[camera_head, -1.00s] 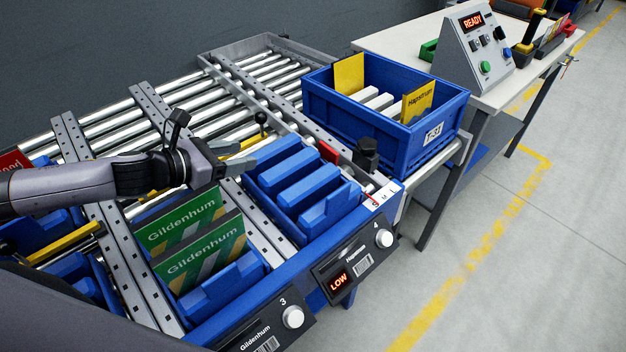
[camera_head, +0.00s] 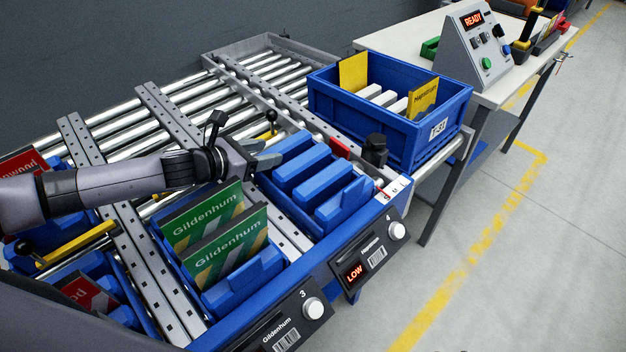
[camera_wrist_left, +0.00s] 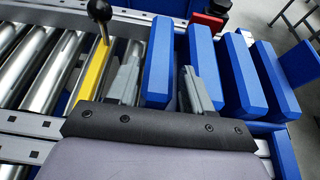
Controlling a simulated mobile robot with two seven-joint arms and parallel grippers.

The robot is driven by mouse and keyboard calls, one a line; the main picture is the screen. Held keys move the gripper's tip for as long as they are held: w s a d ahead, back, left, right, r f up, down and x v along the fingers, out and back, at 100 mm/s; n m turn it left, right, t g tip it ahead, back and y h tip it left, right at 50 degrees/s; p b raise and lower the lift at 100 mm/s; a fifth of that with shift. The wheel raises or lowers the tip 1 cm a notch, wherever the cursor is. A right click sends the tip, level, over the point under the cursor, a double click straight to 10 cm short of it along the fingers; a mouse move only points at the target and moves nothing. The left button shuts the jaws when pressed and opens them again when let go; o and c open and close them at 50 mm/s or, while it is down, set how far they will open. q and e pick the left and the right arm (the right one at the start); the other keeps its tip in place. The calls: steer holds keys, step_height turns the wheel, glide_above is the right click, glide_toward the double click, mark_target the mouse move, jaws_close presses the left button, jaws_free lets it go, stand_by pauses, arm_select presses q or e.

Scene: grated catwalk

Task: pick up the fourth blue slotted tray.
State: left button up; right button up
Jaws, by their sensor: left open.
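The fourth blue slotted tray (camera_head: 348,208), with several thick blue upright blocks, sits in the lane marked 4, behind a display reading LOW. It holds no cards that I can see. My left gripper (camera_head: 268,160) is open at the tray's far left end. In the left wrist view its two grey fingers (camera_wrist_left: 162,84) stand on either side of the leftmost blue block (camera_wrist_left: 159,55), with the right finger in the gap before the following block. Whether the fingers touch it I cannot tell. My right gripper is not in view.
The third tray (camera_head: 240,285) holds green Gildenhum cards (camera_head: 215,232) beside it. A blue bin T-31 (camera_head: 415,148) with yellow cards stands behind. A yellow bar with a black-knobbed lever (camera_wrist_left: 100,12) is close left of the fingers. A black post (camera_head: 375,150) stands near the tray's right.

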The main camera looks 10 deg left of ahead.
mark_target(274, 150)
arm_select(q)
steer(key=shift+x, duration=1.75)
steer(key=c, duration=0.9)
jaws_close()
steer(key=shift+r, duration=0.15)
